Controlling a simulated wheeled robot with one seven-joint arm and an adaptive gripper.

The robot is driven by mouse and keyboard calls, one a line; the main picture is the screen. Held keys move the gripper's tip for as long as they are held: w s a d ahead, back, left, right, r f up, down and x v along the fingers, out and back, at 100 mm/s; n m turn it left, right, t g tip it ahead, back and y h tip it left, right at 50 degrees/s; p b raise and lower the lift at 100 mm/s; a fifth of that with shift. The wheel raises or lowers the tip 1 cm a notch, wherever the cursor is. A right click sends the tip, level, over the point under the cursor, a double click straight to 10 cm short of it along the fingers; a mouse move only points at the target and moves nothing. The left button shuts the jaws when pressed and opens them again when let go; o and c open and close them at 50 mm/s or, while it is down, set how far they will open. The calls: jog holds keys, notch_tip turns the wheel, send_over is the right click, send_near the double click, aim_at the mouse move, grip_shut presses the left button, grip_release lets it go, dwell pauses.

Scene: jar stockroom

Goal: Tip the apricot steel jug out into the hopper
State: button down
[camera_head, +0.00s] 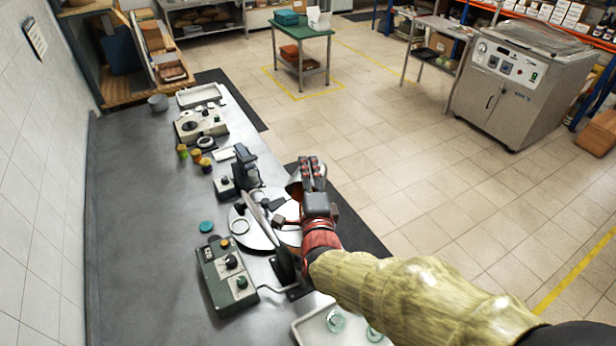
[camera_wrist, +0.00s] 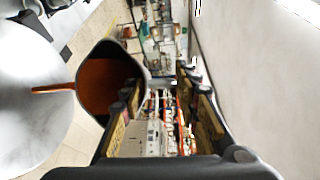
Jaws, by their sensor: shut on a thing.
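The jug (camera_head: 293,186) shows beside my gripper (camera_head: 311,168) in the head view, partly hidden by it, above the right edge of the steel bench. In the wrist view the jug (camera_wrist: 105,84) has a grey rim and an orange inside, with its mouth turned towards the camera; a thin orange part sticks out to the left. My gripper (camera_wrist: 160,108) is shut on the jug; the exact contact is hard to see. A pale round metal piece (camera_head: 262,236) lies below and left of my gripper. I cannot tell for sure whether it belongs to the hopper.
A grey-green control box (camera_head: 226,276) and a teal lid (camera_head: 206,226) stand on the bench (camera_head: 130,220). A scale (camera_head: 200,126) and several small jars (camera_head: 196,156) are farther back. A white tray (camera_head: 312,328) is at the front. Bare bench lies along the wall.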

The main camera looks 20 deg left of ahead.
jog(key=shift+s+d+r+n+t+y+b, duration=0.1)
jog(key=shift+s+n+t+y+b, duration=0.5)
jog(key=shift+b, duration=2.95)
jog(key=shift+s+d+n+t+y+b, duration=0.15)
jog(key=shift+s+t+y+b, duration=0.5)
jog(key=shift+b, duration=2.9)
jog(key=shift+s+n+t+y+b, duration=0.85)
jog(key=shift+s+n+t+b, duration=0.5)
jog(key=shift+b, duration=5.15)
jog(key=shift+s+m, duration=0.15)
jog(key=shift+m, duration=0.15)
